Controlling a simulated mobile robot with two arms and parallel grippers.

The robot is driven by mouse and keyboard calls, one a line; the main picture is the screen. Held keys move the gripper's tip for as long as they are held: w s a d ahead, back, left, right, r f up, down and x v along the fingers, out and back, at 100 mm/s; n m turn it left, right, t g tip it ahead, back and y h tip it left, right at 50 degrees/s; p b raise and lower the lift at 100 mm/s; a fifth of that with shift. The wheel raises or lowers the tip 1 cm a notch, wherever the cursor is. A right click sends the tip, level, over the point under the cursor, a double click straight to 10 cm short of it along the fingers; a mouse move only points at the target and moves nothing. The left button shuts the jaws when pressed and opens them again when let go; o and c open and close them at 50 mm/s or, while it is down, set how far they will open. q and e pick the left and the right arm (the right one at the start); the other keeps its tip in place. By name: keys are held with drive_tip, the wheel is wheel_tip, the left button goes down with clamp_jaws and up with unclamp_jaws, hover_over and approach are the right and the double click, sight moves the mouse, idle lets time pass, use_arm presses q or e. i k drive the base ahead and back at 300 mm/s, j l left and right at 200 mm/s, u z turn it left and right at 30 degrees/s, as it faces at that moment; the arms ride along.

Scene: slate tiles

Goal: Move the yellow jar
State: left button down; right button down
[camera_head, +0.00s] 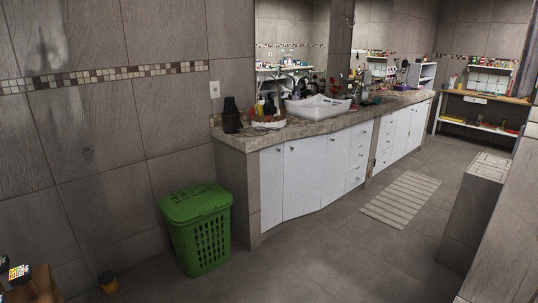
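Neither of my grippers shows in the head view.
A green lidded laundry basket (199,228) stands against the end of a white counter (300,178) with a white basin (317,107). A brown wooden piece (40,287) with small items is at the lower left corner. A striped mat (401,199) lies on open floor.

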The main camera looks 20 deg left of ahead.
sight(108, 280)
drive_tip(key=i+j+u, duration=0.25)
drive_tip(key=i+u, duration=0.2)
drive_tip(key=i, duration=0.15)
drive_tip(key=i+u, duration=0.45)
drive_tip(key=i, duration=0.15)
drive_tip(key=i+l+u, duration=0.15)
drive_tip(key=i+u, duration=0.3)
drive_tip(key=i+l+u, duration=0.45)
drive_tip(key=i, duration=0.25)
